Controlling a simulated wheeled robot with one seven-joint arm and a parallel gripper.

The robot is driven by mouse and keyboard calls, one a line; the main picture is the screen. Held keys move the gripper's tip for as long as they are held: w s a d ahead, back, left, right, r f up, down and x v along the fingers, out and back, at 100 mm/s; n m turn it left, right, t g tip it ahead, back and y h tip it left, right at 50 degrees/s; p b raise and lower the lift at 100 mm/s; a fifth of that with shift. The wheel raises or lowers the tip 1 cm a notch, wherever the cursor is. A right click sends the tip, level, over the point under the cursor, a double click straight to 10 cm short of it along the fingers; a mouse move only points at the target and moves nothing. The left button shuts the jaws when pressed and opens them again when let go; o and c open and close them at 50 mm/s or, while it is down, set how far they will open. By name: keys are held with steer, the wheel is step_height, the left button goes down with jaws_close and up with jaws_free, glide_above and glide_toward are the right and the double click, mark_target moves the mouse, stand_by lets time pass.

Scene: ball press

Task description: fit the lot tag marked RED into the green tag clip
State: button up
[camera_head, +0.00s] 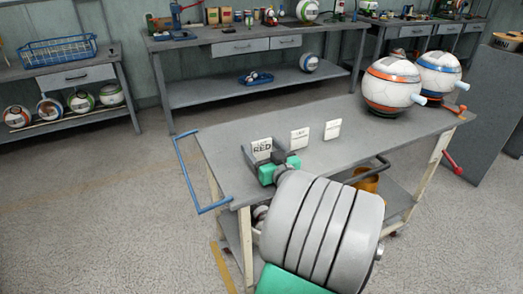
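The white lot tag marked RED (262,146) stands upright over the near left part of the grey cart top, its lettering facing me. My gripper (262,157) reaches it from the near side, with dark fingers to the left and right of the tag and green blocks behind them. I cannot tell whether the fingers touch the tag. Two more white tags stand to its right, a middle one (299,139) and a right one (332,130), too small to read surely. I cannot make out a green tag clip apart from my own green parts.
An orange and white ball (390,88) and a blue and white ball (437,74) stand at the cart's far right. The cart top (350,155) is clear between tags and balls. A blue handle (190,175) sticks out left. Workbenches (215,40) stand behind.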

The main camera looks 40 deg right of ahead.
steer(key=c, duration=1.2)
steer(key=shift+r, duration=0.15)
